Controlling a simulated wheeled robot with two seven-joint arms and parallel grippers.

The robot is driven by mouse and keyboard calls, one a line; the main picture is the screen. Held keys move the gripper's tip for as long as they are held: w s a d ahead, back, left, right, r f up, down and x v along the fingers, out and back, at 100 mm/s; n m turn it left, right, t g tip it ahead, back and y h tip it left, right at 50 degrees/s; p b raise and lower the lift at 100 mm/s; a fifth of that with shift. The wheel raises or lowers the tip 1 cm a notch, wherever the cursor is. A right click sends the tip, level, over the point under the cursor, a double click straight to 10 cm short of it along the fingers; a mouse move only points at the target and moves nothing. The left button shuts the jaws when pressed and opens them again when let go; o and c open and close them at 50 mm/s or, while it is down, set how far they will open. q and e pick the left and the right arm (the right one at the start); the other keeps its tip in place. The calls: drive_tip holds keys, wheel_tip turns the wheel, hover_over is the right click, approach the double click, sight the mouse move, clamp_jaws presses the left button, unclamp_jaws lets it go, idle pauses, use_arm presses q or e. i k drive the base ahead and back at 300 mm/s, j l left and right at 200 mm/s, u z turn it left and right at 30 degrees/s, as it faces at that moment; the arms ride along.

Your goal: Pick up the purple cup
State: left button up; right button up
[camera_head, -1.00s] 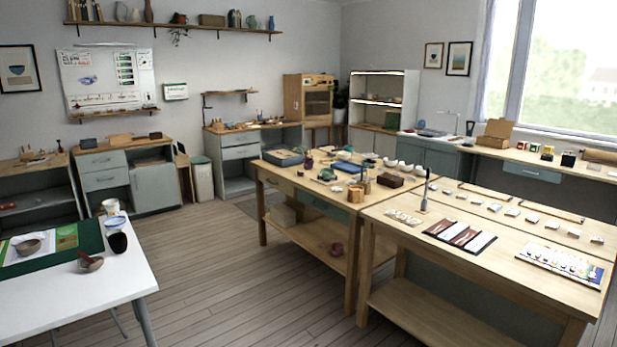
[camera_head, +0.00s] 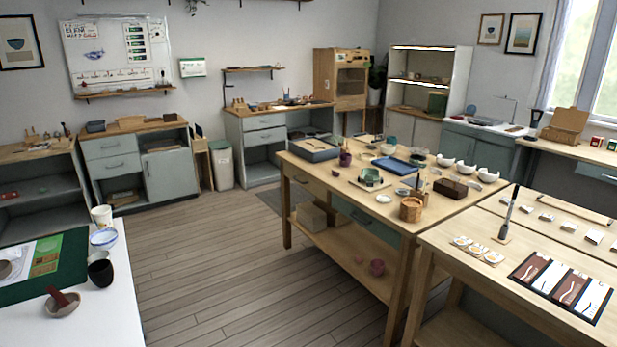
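A small dark purple cup-like vessel (camera_head: 345,157) stands on the middle wooden table, at its far left part next to a grey tray. Neither of my grippers is in view.
The middle table (camera_head: 322,174) carries a grey tray, blue tray, bowls and a woven pot. A work table (camera_head: 462,262) stands at the right front, a white table (camera_head: 120,318) at the left front. Wooden floor (camera_head: 215,255) lies free between them.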

sight(344, 159)
drive_tip(key=i+z, duration=0.25)
drive_tip(key=i, duration=0.3)
drive_tip(key=i+j+z, duration=0.25)
drive_tip(key=i, duration=0.3)
drive_tip(key=i+j+z, duration=0.25)
drive_tip(key=i, duration=0.25)
drive_tip(key=i+j+z, duration=0.25)
drive_tip(key=i, duration=0.25)
drive_tip(key=j, duration=0.1)
